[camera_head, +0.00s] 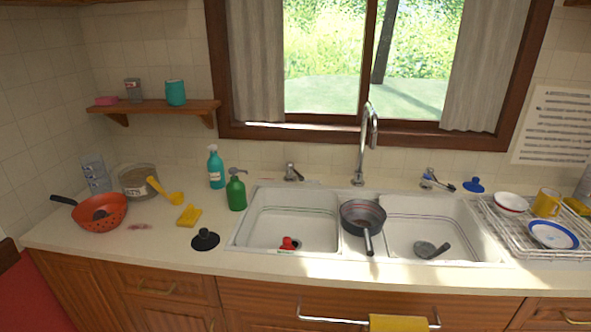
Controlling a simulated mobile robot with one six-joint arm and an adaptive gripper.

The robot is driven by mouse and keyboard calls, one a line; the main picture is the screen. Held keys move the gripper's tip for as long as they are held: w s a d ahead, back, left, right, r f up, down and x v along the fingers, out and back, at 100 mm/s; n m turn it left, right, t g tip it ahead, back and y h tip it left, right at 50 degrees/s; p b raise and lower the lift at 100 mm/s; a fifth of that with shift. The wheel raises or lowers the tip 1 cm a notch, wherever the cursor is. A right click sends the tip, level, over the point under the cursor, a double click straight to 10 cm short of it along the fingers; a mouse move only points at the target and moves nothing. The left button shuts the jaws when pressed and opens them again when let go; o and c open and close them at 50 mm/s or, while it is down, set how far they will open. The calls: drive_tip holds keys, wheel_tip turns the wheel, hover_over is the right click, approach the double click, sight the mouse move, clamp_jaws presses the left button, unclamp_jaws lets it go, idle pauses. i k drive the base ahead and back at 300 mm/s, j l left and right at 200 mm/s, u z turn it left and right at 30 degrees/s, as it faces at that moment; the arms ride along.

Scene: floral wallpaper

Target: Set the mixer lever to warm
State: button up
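A tall curved metal tap (370,130) rises behind the double sink. A small metal handle (292,172) stands on the counter to its left, behind the left basin. Another handle (430,178), with blue on it and a dark end pointing right, stands to its right behind the right basin. I cannot tell which of these is the mixer lever, nor its setting. No running water shows. My gripper is not in view.
A dark saucepan (362,214) sits on the sink divider, its handle toward the front. The left basin (295,222) holds a red item. A ladle (430,249) lies in the right basin. Bottles (236,190) stand left, and a dish rack (520,237) right.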

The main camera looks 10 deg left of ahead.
sight(289, 165)
drive_tip(key=i+j, duration=0.35)
drive_tip(key=j, duration=0.2)
drive_tip(key=i+j, duration=0.4)
drive_tip(key=j, duration=0.1)
